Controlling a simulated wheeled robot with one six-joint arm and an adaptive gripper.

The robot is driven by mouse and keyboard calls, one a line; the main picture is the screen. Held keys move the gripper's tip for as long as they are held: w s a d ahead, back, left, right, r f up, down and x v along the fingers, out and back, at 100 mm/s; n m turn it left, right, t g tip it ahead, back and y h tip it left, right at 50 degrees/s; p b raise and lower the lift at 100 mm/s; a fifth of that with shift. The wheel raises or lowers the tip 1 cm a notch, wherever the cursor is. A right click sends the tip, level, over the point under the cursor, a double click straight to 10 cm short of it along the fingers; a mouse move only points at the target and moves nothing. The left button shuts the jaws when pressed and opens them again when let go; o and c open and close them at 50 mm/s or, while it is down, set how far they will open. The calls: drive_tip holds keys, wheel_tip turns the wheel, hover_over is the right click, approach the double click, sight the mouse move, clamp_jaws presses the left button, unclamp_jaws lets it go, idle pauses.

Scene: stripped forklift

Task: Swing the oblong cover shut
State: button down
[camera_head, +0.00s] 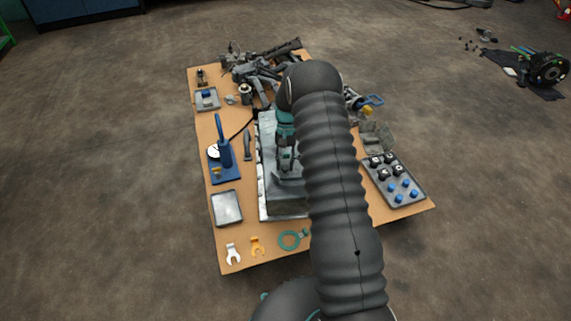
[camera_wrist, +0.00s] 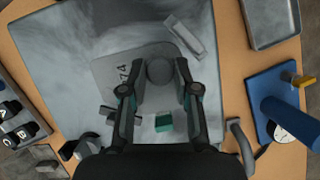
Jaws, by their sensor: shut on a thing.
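My gripper (camera_wrist: 159,75) is over the large grey metal block (camera_wrist: 65,50), its two fingers closed around a grey round-topped piece (camera_wrist: 160,72). This piece stands at a darker plate marked "74" (camera_wrist: 112,72), which lies on the block's top. I cannot tell whether the held piece is part of the oblong cover. A small pale oblong frame or lid (camera_wrist: 185,36) sits tilted just beyond the right fingertip. In the head view, my gripper (camera_head: 287,160) is low over the block (camera_head: 266,140), and my arm hides the block's right side.
On the wooden table, a blue pump-like tool (camera_head: 225,152) and a metal tray (camera_head: 227,208) stand left of the block. A tray with several knobs (camera_head: 395,180) is at the right. Dark parts (camera_head: 262,72) crowd the far end.

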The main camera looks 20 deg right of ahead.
drive_tip(key=shift+w+d, duration=0.1)
drive_tip(key=shift+w, duration=0.05)
drive_tip(key=c, duration=0.9)
unclamp_jaws()
drive_tip(key=shift+o, duration=0.2)
drive_tip(key=v, duration=1.2)
